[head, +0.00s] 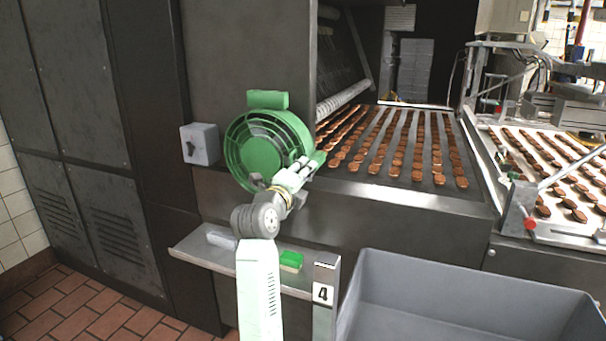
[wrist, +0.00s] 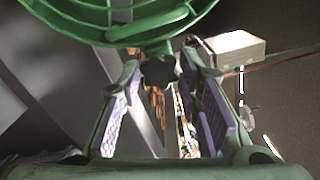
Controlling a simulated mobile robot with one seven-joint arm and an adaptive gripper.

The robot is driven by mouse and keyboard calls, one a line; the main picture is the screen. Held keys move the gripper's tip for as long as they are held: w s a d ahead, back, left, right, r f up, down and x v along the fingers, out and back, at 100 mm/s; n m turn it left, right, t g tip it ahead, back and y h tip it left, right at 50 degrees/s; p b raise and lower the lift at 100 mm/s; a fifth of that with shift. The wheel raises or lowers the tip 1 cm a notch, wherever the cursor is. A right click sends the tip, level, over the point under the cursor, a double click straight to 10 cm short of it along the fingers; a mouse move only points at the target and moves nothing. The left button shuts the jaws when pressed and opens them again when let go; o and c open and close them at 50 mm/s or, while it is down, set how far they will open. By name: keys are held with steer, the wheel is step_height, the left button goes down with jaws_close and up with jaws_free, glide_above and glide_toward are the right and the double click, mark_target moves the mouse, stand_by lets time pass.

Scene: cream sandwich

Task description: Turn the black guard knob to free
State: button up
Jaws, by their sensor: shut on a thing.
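The round green guard (head: 262,145) stands on the front of the machine in the head view. Its green rim (wrist: 125,30) crosses the top of the wrist view. The black guard knob (wrist: 160,70), lobed in shape, sits just under that rim, between my fingertips. My gripper (head: 318,160) reaches up to the lower right of the guard; in the wrist view my gripper (wrist: 166,72) is shut on the knob, with purple pads along both fingers. In the head view my gripper hides the knob. I cannot tell the knob's turn position.
A grey switch box (head: 200,145) is left of the guard. Below, a metal shelf (head: 215,262) holds a green block (head: 291,260) and a grey object (head: 222,239). A conveyor (head: 375,182) with rows of brown biscuits lies right. A grey bin (head: 450,275) stands at front right.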

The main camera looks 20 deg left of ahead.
steer(key=shift+n, duration=0.3)
stand_by(0.4)
steer(key=o, duration=0.9)
steer(key=s, duration=1.2)
steer(key=shift+a, duration=0.2)
